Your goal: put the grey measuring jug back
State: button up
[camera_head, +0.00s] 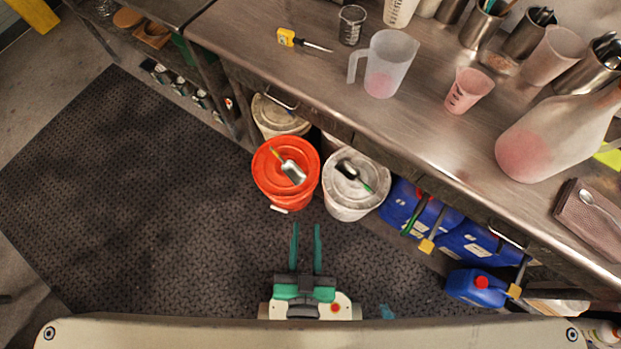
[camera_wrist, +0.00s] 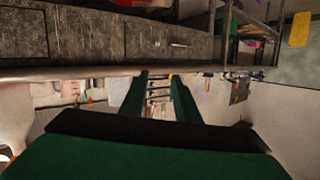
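A translucent greyish measuring jug (camera_head: 392,62) with a handle on its left stands upright on the steel bench, with something pink in its bottom. It is the jug that best fits the task's name. A smaller dark grey graduated beaker (camera_head: 352,25) stands just behind it to the left. My gripper (camera_head: 306,245) is over the floor mat in front of the buckets, well below and left of the jug in the picture. Its two green fingers are apart with nothing between them. The wrist view also shows the open fingers (camera_wrist: 160,92); I cannot make out the jug there.
The steel bench (camera_head: 440,135) also bears a yellow-handled tool (camera_head: 303,40), a pink-stained cup (camera_head: 468,90), a large stained jug (camera_head: 555,130) and metal pots. An orange bucket (camera_head: 268,178), a white bucket (camera_head: 350,205) and blue canisters (camera_head: 475,240) stand below. The mat (camera_head: 120,190) is clear at left.

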jog(key=shift+s+d+r+n, duration=0.2)
jog(key=shift+s+r+n, duration=0.1)
jog(key=shift+s, duration=0.3)
jog(key=shift+s+d+r+n, duration=0.2)
jog(key=shift+s+n, duration=0.1)
jog(key=shift+s, duration=0.25)
jog(key=shift+s+d+r+n, duration=0.15)
jog(key=shift+s+r+n, duration=0.15)
jog(key=shift+s, duration=0.3)
